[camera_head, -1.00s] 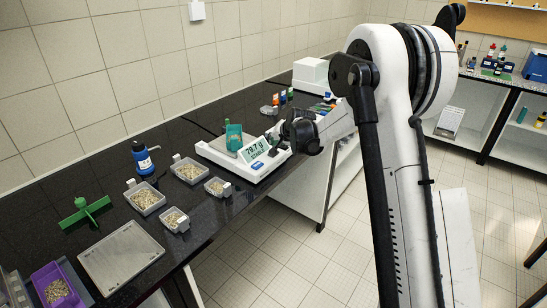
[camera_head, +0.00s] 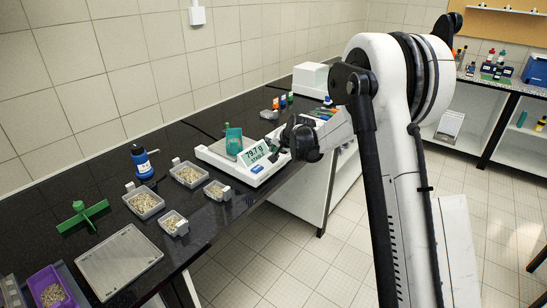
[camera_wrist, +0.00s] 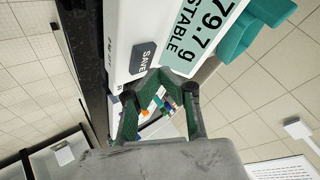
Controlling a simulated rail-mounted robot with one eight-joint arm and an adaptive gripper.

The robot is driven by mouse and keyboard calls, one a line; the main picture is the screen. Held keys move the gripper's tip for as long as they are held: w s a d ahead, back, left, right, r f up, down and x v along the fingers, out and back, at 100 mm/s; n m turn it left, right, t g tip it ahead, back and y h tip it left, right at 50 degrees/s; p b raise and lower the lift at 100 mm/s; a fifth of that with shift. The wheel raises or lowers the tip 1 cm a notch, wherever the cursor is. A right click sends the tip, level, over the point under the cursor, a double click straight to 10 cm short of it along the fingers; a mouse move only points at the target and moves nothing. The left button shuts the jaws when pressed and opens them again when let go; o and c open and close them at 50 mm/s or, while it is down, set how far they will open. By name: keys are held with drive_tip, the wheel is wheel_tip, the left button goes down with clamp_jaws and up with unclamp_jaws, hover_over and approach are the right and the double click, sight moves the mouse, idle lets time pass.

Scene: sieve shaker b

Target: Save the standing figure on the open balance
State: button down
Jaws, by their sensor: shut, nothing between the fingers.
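The balance (camera_head: 212,153) is a white unit on the black bench, with a teal container (camera_head: 234,139) standing on it. Its display (camera_head: 257,152) reads 79.7 g, and STABLE is legible in the wrist view (camera_wrist: 197,35). A dark grey button marked SAVE (camera_wrist: 143,57) sits beside the display in the wrist view. My gripper (camera_wrist: 160,78) is shut and empty, with its green-lined fingertips close to the panel near the SAVE button. I cannot tell whether they touch it. In the head view my gripper (camera_head: 274,149) is at the balance's right front end, partly covering it.
Trays of pale grains (camera_head: 144,203) stand left of the balance, near a blue-labelled bottle (camera_head: 142,162). A green cross-shaped piece (camera_head: 82,216) and a grey plate (camera_head: 119,262) lie further left. Small bottles (camera_head: 283,101) and a white box (camera_head: 311,78) stand beyond the balance.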

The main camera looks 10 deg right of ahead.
drive_tip(key=shift+f, duration=0.1)
idle(0.6)
drive_tip(key=shift+f+b, duration=0.35)
drive_tip(key=shift+b, duration=0.2)
drive_tip(key=shift+f+b, duration=0.45)
idle(0.6)
drive_tip(key=shift+r, duration=0.9)
drive_tip(key=shift+p, duration=0.3)
drive_tip(key=shift+r+p, duration=0.9)
drive_tip(key=shift+r, duration=1.6)
drive_tip(key=shift+s+r, duration=0.1)
